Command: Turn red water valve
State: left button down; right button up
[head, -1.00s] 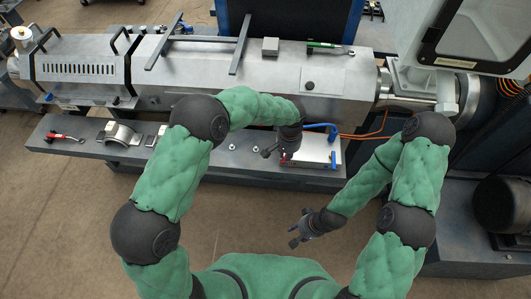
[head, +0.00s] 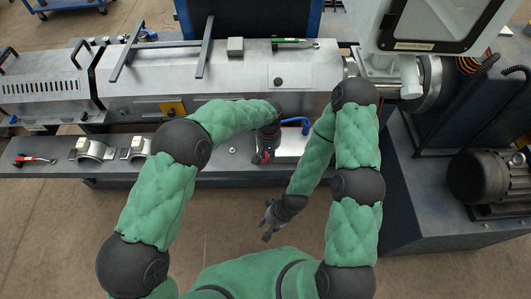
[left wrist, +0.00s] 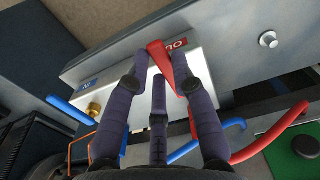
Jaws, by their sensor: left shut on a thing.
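The red water valve handle (left wrist: 160,58) shows in the left wrist view, on a pale metal block (left wrist: 120,80) with a red and a blue label. My left gripper (left wrist: 163,72) has its dark fingers on both sides of the handle and is shut on it. In the head view my left gripper (head: 264,154) is at the block (head: 290,145) on the bench shelf; the arm and hand hide most of the handle. My right gripper (head: 269,222) hangs lower, in front of the shelf, empty, its fingers spread.
A blue handle (left wrist: 68,110) and a red hose (left wrist: 270,130) flank the block. The long grey extruder (head: 220,75) stands behind the shelf. A red-handled tool (head: 35,160) and metal clamp parts (head: 92,150) lie left on the shelf. A motor (head: 490,175) stands at right.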

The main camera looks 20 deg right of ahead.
aim_at(268, 156)
pick_arm(q)
jog(key=c, duration=1)
grip_release()
jog(key=shift+c, duration=0.2)
notch_tip(268, 156, up, 12)
